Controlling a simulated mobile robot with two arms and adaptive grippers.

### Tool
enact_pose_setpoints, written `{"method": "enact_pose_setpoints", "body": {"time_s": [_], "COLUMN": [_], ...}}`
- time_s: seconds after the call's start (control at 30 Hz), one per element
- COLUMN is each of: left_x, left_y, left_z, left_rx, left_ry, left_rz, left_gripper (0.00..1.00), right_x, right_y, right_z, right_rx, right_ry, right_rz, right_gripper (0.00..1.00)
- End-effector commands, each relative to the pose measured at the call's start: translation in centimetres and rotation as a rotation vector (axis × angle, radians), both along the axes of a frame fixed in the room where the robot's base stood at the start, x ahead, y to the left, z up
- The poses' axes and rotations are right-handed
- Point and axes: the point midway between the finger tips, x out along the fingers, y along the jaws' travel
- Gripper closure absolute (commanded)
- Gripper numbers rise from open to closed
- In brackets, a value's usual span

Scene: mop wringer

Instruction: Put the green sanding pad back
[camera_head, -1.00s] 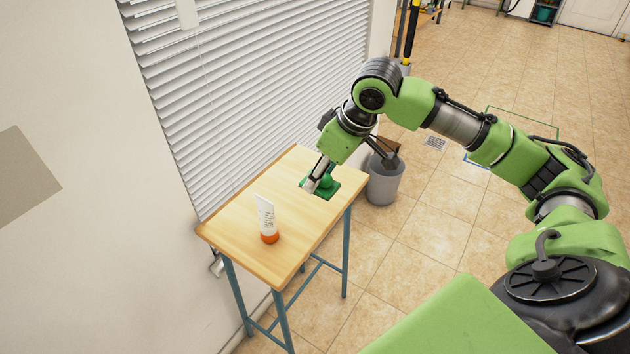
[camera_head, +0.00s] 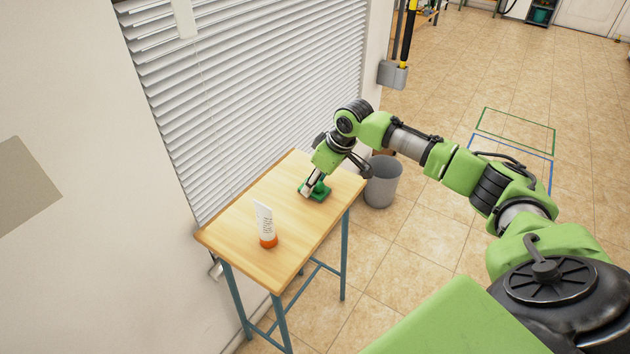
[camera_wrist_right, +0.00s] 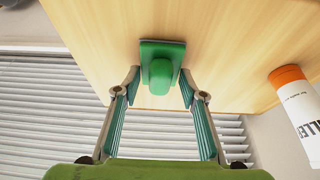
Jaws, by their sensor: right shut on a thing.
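The green sanding pad (camera_head: 321,191), a flat green base with a raised grip, is at the far right end of the small wooden table (camera_head: 245,215). It appears to lie on the top; I cannot tell if it is slightly raised. My right gripper (camera_head: 311,187) reaches down over it. In the right wrist view the pad (camera_wrist_right: 160,52) is straight ahead, with the fingertips of my right gripper (camera_wrist_right: 160,82) on both sides of its raised grip. The gripper is shut on the pad, though contact is hard to see. My left gripper is not in view.
A white tube with an orange cap (camera_head: 266,226) stands on the nearer part of the table. Window blinds (camera_head: 260,90) run along the table's back edge. A grey bin (camera_head: 382,183) stands on the floor to the right. The table's middle is clear.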

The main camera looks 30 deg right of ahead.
Motion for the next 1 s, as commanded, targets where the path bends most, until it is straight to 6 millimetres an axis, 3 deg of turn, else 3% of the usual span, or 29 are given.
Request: {"method": "enact_pose_setpoints", "body": {"time_s": [0.2,0.23,0.27,0.67,0.83,1.0], "left_x": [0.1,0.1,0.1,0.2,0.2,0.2], "left_y": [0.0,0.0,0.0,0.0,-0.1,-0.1], "left_z": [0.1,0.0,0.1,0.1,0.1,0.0], "left_rx": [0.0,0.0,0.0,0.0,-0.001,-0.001], "left_ry": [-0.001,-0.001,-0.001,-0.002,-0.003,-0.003], "left_rz": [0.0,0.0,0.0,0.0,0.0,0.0], "left_gripper": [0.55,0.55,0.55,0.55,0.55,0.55], "right_x": [0.0,0.0,0.0,0.0,-0.8,-2.1], "right_y": [0.0,0.0,0.0,-0.1,-0.5,-1.0], "right_z": [-0.3,-0.3,-0.3,0.0,2.1,5.6], "right_rx": [0.0,0.0,0.0,0.0,-0.001,-0.002], "right_ry": [-0.002,-0.001,-0.001,-0.003,-0.005,-0.005], "right_rz": [0.0,0.0,0.0,0.0,-0.002,-0.001], "right_gripper": [0.86,0.54,0.46,0.45,0.45,0.45]}}
